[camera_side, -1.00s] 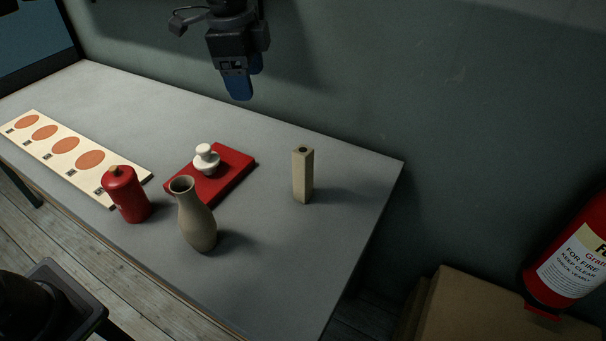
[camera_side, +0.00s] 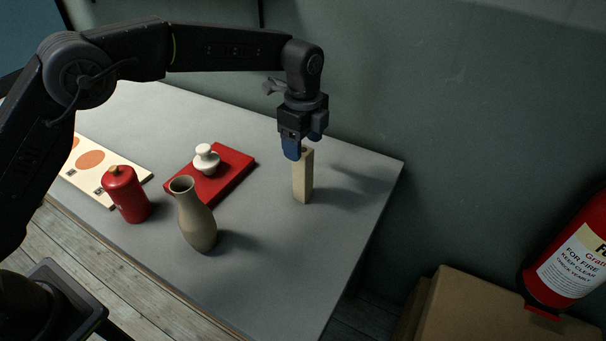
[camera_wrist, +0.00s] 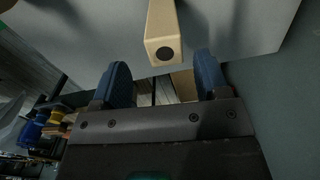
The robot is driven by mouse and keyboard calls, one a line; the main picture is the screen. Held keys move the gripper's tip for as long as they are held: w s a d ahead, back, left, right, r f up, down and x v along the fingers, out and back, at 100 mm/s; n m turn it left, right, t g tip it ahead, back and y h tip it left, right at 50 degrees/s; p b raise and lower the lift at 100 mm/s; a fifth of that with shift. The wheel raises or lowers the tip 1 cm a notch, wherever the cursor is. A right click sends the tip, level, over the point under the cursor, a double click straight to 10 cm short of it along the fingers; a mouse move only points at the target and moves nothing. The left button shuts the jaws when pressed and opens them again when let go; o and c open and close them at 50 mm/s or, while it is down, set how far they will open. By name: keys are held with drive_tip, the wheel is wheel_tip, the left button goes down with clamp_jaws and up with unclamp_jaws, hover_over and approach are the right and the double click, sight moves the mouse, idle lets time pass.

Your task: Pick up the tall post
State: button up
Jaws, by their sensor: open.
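The tall post (camera_side: 303,182) is a beige square column with a dark round hole in its top, standing upright near the right end of the grey table. In the wrist view the post (camera_wrist: 160,35) shows just beyond the fingertips, roughly centred between them. My gripper (camera_side: 292,150) is at the height of the post's top and covers part of its upper left in the side view. In the wrist view my gripper (camera_wrist: 162,75) has its two blue fingers apart with nothing held between them. Whether a finger touches the post cannot be told.
A beige vase (camera_side: 197,222), a red canister (camera_side: 127,196) and a red board (camera_side: 233,172) with a white knobbed piece (camera_side: 206,159) stand left of the post. A pale strip with orange discs (camera_side: 84,187) lies further left. The table (camera_side: 280,290) is clear in front.

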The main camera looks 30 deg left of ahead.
sight(303, 149)
drive_tip(key=shift+w+a+f, duration=0.1)
drive_tip(key=shift+w+f, duration=0.05)
drive_tip(key=shift+f, duration=1.3)
drive_tip(key=shift+w+a+f, duration=0.1)
drive_tip(key=shift+w+f, duration=0.05)
drive_tip(key=shift+f, duration=1.3)
drive_tip(key=shift+c, duration=0.4)
drive_tip(key=c, duration=1)
drive_tip(key=shift+r, duration=0.1)
drive_tip(key=shift+c, duration=0.7)
drive_tip(key=shift+r, duration=0.1)
